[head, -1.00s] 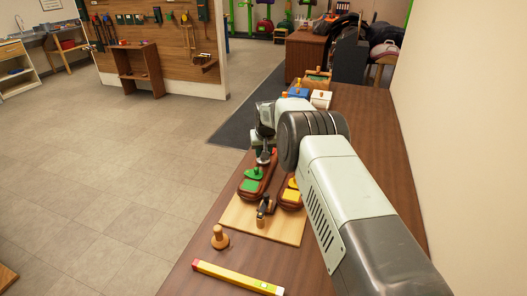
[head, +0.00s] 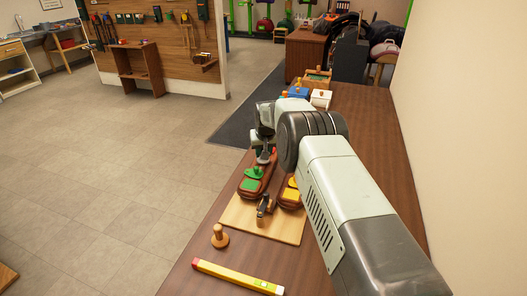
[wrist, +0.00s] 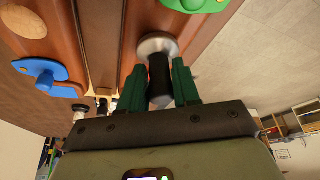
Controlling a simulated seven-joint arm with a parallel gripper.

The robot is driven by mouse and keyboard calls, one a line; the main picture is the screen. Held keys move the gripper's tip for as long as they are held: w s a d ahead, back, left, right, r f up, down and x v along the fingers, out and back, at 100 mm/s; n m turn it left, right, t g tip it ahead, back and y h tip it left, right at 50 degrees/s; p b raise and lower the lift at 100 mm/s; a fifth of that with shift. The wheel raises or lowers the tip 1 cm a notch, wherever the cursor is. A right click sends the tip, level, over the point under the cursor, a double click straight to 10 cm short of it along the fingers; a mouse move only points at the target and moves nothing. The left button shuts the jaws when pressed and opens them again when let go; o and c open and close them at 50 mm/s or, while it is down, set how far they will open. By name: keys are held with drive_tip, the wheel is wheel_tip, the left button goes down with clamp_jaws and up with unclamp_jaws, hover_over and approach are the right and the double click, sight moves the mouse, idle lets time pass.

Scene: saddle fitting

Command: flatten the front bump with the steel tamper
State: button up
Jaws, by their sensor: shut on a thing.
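My gripper (wrist: 158,88) is shut on the dark handle of the steel tamper (wrist: 158,45), whose round steel disc shows beyond the green fingertips. In the head view the tamper (head: 265,156) is upright over the far part of the left brown saddle panel (head: 250,195), just beyond its green pieces (head: 254,172). In the wrist view the disc is over or against the brown panel, close to a green piece (wrist: 197,4); I cannot tell whether it touches. I cannot make out the front bump; the disc may hide it.
The right panel carries yellow pieces (head: 291,193) and is partly behind my arm. Both panels lie on a pale wooden board (head: 240,217) with a dark clamp-like piece (head: 264,206). A wooden knob tool (head: 220,238) and a yellow level (head: 237,277) lie nearer. Small containers (head: 298,92) stand beyond.

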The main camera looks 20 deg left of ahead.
drive_tip(key=shift+r, duration=2.5)
